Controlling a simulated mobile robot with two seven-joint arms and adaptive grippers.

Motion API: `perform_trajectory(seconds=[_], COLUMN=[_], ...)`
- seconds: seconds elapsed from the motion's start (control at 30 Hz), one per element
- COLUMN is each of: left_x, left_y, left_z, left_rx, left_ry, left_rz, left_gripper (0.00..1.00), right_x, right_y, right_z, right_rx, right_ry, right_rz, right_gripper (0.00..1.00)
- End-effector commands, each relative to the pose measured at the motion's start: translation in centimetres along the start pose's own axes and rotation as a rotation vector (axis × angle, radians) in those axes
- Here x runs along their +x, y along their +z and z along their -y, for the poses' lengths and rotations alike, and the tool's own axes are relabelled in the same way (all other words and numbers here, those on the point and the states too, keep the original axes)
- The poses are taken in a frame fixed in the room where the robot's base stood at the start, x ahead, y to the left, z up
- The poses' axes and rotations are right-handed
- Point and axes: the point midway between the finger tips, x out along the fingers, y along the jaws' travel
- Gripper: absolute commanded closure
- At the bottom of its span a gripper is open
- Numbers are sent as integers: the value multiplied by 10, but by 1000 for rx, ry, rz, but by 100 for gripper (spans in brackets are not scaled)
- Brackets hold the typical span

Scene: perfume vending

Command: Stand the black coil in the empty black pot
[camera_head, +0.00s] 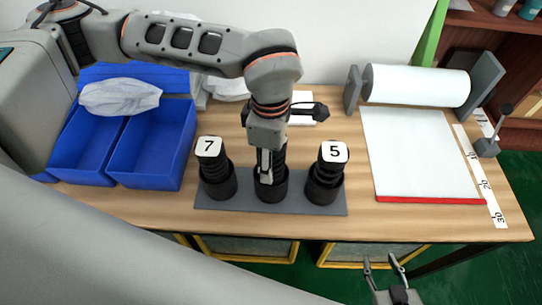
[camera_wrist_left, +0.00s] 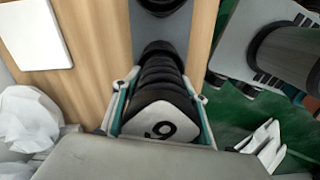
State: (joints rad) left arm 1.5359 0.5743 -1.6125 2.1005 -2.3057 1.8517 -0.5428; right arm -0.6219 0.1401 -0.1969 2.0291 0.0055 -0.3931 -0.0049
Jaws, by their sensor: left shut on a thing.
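The black coil (camera_wrist_left: 161,82), with a white tag reading 6 or 9, is between the fingers of my left gripper (camera_wrist_left: 160,112) in the left wrist view. In the head view my left gripper (camera_head: 266,178) points down at the middle black pot (camera_head: 270,190), shut on the coil. The coil stands about upright, its lower end at the pot's mouth; the gripper partly hides it, so I cannot tell how deep it sits. My right gripper (camera_head: 380,262) is open and empty beyond the table's front edge.
Black pots with coils tagged 7 (camera_head: 215,170) and 5 (camera_head: 326,175) flank the middle pot on a grey base (camera_head: 338,208). Blue bins (camera_head: 150,150) stand left. A paper roll (camera_head: 415,82) with a white sheet (camera_head: 415,150) is right.

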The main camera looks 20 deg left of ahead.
Motion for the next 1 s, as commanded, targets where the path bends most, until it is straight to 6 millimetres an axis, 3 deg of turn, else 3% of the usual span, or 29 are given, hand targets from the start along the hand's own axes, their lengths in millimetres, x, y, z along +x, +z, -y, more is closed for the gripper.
perform_trajectory(seconds=[0.23,0.27,0.3,0.73,1.0], left_x=[0,0,0,-5,-49], left_y=[0,0,0,0,0], left_z=[0,0,0,-1,-2], left_rx=[0,0,0,-1,-1], left_ry=[1,1,1,2,6], left_rz=[0,0,0,0,1], left_gripper=[86,49,39,38,38], right_x=[-2,-2,-2,-2,-1], right_y=[2,3,4,8,7], right_z=[1,1,2,3,2], right_rx=[0,0,1,-3,-1], right_ry=[-1,-2,-2,-7,-5], right_rz=[4,5,7,15,12], right_gripper=[60,60,60,60,60])
